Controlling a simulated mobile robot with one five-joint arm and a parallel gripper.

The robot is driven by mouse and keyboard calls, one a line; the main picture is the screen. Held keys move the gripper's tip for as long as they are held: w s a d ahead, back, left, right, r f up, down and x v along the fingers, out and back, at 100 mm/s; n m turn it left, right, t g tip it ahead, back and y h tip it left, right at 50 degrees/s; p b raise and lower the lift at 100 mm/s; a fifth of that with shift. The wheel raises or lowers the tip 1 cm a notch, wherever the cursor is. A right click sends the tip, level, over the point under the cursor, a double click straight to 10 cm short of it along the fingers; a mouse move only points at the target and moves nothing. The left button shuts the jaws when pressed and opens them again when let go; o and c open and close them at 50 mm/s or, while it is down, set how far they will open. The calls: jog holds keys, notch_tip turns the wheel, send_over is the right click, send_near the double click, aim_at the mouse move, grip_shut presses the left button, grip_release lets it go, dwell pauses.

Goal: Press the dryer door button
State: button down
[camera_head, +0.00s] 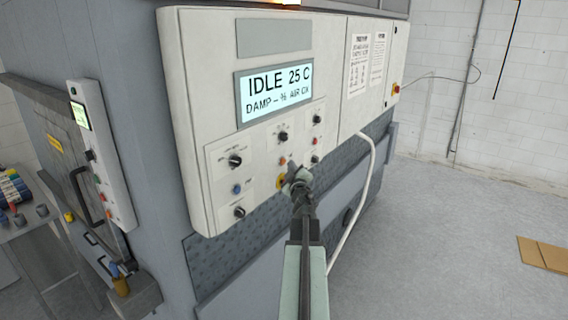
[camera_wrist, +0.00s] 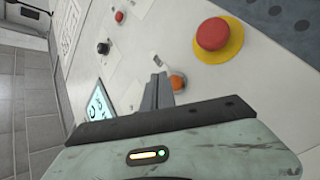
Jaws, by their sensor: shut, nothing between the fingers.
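The white control panel (camera_head: 215,110) fills the middle of the head view, with a lit display (camera_head: 275,92) reading "IDLE 25 C". Several knobs and buttons sit below it. An orange button (camera_wrist: 178,82) shows in the wrist view right beside my fingertips. My gripper (camera_wrist: 158,85) is shut and empty, with its tips close to the panel face. I cannot tell whether they touch the button. In the head view my gripper (camera_head: 296,174) covers part of the lower panel. No readable label shows which button is the door button.
A red emergency button on a yellow disc (camera_wrist: 216,38) sticks out close to the fingertips. A smaller side panel (camera_head: 98,150) and a door handle (camera_head: 80,194) are further left.

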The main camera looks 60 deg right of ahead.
jog(key=shift+w, duration=0.1)
dwell(0.7)
jog(key=shift+w, duration=0.3)
jog(key=shift+w, duration=0.55)
dwell(0.6)
jog(key=shift+s, duration=0.95)
jog(key=s, duration=0.5)
dwell(0.3)
dwell(0.6)
